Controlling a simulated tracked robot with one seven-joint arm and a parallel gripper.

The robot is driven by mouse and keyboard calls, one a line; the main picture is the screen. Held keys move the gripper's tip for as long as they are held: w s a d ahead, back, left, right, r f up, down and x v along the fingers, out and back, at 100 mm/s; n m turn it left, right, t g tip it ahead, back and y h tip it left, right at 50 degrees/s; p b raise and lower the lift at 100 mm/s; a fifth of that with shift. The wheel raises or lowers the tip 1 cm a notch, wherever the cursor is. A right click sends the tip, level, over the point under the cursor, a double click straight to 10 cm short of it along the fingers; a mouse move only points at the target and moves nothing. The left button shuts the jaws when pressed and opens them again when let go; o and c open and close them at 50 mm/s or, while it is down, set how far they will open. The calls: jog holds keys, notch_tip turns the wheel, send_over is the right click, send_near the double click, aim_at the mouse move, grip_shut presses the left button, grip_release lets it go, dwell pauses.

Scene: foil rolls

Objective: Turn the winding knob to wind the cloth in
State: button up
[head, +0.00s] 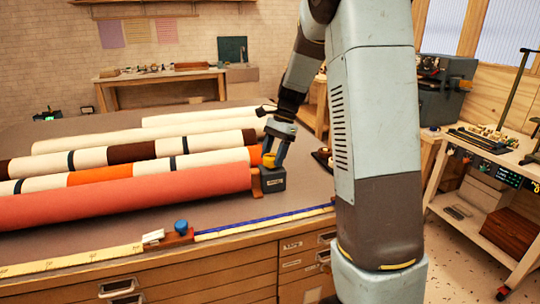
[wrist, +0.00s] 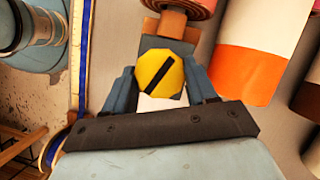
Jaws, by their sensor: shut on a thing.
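The winding knob (wrist: 152,74) is yellow with a black diagonal bar across its face. In the wrist view it sits between the two blue-grey fingers of my gripper (wrist: 162,84), which is shut on it. In the head view the knob (head: 268,160) shows partly, on top of a dark labelled block (head: 272,181) at the right end of the rolls. My gripper (head: 276,150) reaches down onto it from above. The coral cloth roll (head: 120,196) lies nearest that block, its right end beside it. Part of the knob is hidden by my fingers.
Several cream rolls with orange, brown and black bands (head: 110,178) lie behind the coral one. A yellow and blue measuring strip (head: 70,258) with a blue-knobbed slider (head: 181,227) runs along the table's front edge. A tool cart (head: 490,160) stands at the right.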

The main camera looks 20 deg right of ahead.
jog(key=shift+m+t, duration=0.3)
jog(key=shift+m, duration=0.4)
jog(key=o, duration=1)
jog(key=shift+o, duration=0.2)
jog(key=v, duration=1.3)
jog(key=shift+d+r, duration=0.2)
jog(key=shift+r, duration=0.05)
